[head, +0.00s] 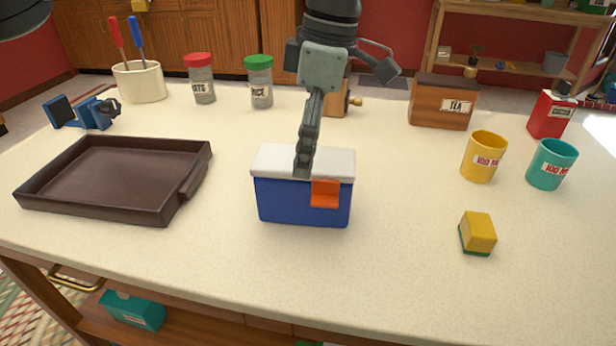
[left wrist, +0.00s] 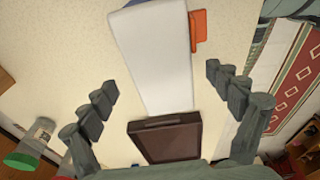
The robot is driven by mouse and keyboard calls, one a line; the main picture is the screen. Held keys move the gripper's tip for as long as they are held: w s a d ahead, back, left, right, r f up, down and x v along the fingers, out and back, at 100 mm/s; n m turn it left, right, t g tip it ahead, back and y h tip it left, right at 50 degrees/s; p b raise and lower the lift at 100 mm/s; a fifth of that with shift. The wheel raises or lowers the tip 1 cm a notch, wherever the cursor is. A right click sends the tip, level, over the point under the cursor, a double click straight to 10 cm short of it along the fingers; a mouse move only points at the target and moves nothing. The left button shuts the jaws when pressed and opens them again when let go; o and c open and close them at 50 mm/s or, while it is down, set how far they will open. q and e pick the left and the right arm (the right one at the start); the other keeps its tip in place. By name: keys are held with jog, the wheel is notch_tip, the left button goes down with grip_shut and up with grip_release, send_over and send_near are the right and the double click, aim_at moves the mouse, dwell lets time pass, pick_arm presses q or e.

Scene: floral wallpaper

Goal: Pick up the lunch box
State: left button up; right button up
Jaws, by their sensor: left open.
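The lunch box (head: 300,203) is a blue box with a white lid and an orange latch, standing upright near the middle of the counter. My left gripper (head: 340,122) is above it, pointing down, with one finger in front of the lid in the head view. In the left wrist view the white lid (left wrist: 155,60) lies between the spread fingers of my left gripper (left wrist: 160,82), with gaps on both sides. The gripper is open and holds nothing. Whether a fingertip touches the lid cannot be told. My right gripper is not in view.
A dark brown tray (head: 115,178) lies left of the lunch box. Jars with red (head: 201,80) and green (head: 260,82) lids stand behind. A tea box (head: 441,102), yellow mug (head: 483,157), teal mug (head: 551,164) and sponge (head: 477,233) are right. The front counter is clear.

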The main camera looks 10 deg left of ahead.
aim_at(305, 187)
pick_arm(q)
jog(key=f, duration=0.4)
jog(key=a+f, duration=0.1)
jog(key=f, duration=0.1)
jog(key=shift+s+f+p, duration=0.1)
jog(key=shift+f+p, duration=0.2)
jog(key=shift+p, duration=0.1)
jog(key=c, duration=1.4)
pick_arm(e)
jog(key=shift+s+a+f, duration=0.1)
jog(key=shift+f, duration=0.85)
